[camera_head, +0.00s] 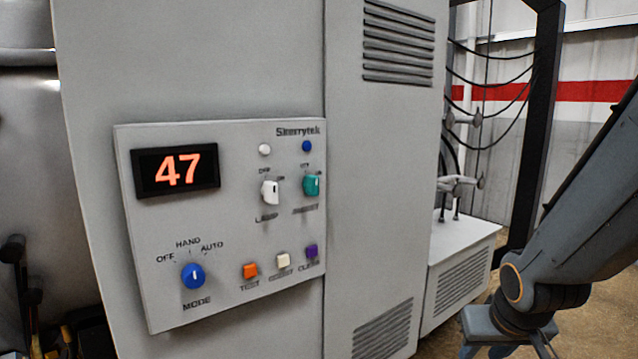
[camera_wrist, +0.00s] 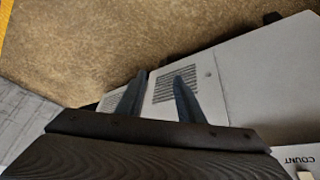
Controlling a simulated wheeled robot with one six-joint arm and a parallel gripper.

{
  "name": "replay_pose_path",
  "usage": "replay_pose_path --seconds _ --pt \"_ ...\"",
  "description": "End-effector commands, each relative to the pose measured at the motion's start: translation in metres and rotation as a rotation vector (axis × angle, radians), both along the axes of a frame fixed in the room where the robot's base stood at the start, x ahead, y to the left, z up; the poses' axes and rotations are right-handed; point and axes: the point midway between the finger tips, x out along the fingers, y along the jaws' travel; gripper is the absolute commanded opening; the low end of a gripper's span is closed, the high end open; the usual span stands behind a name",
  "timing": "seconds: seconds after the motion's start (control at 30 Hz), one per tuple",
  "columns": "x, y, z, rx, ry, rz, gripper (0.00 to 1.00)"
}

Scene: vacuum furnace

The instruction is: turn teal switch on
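The teal switch (camera_head: 312,185) is a small rotary knob at the upper right of the light grey control panel (camera_head: 225,235). Its body looks roughly upright; the small labels around it are too blurred to read its setting surely. A round blue indicator (camera_head: 306,146) sits above it. My gripper (camera_head: 507,349) is at the lower right of the head view, well right of and below the panel, touching nothing that I can see. In the wrist view my gripper (camera_wrist: 161,84) shows two dark fingers apart with nothing between them. The teal switch does not show in the wrist view.
Left of the teal switch is a white lamp switch (camera_head: 269,192). Below are orange (camera_head: 250,271), white (camera_head: 283,260) and purple (camera_head: 312,251) buttons, and a blue mode knob (camera_head: 193,276). A display (camera_head: 175,170) reads 47. A low vented cabinet (camera_head: 462,275) stands right.

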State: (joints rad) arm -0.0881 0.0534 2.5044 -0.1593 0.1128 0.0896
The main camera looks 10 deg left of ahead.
Motion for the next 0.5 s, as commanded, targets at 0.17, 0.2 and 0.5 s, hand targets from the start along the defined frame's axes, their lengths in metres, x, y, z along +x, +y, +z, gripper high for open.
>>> replay_pose_path --seconds 0.17,0.2,0.5 --pt "0.087 0.089 0.08 0.11 -0.408 0.212 0.34" --pt "0.098 0.113 0.101 0.149 -0.49 0.264 0.34" --pt "0.096 0.256 0.229 0.481 -0.892 0.591 0.34"
